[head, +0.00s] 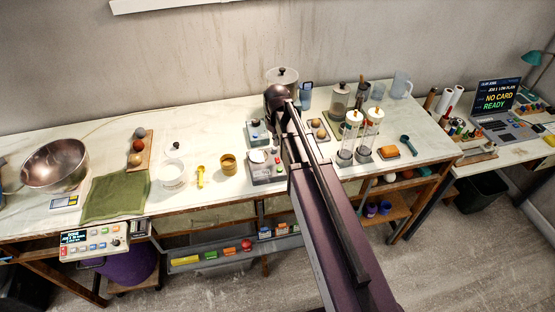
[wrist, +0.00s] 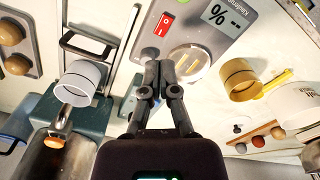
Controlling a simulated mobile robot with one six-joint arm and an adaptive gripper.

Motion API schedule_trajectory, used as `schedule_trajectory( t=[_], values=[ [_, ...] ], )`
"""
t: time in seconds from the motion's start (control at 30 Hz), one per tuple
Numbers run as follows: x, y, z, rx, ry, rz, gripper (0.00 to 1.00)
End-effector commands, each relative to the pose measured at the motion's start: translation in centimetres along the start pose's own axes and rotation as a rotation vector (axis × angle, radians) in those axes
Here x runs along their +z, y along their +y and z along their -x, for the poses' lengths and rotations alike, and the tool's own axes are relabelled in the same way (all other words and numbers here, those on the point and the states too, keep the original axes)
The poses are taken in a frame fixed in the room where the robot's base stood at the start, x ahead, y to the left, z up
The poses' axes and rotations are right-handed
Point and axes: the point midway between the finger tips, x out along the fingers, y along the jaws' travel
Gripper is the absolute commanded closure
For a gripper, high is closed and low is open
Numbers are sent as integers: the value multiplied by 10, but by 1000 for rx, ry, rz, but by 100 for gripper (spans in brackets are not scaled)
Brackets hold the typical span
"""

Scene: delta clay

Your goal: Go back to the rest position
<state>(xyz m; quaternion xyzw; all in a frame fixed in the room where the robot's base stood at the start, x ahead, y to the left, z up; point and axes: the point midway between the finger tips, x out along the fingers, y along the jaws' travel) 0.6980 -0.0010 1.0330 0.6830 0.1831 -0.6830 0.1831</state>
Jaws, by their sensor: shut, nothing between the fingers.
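My gripper (wrist: 163,78) shows in the wrist view with its two dark fingers together and nothing between them. It is above or beside a grey meter (wrist: 215,35) with a red switch, a percent display and a round slotted plate. I cannot tell whether the fingertips touch it. In the head view my arm reaches over the workbench (head: 215,142), and its links hide the gripper. The grey meter also shows there (head: 266,180), just left of my arm.
A mustard cup (wrist: 238,80) and white tub (wrist: 298,106) are right of the fingers. A device with a white cup (wrist: 78,80) is left. Glass cylinders (head: 346,148) stand right of my arm. A green cloth (head: 112,198) and metal bowl (head: 57,163) lie far left.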

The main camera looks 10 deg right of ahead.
Motion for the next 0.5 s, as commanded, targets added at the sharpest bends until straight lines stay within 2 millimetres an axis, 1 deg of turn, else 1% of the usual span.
schedule_trajectory(
  t=[0.33, 0.43, 0.5],
  values=[
    [2, -1, 0, 0, 0, -3, 100],
    [10, -6, 0, 0, 0, -28, 100],
    [22, -13, 0, 0, 0, -64, 100]
  ],
)
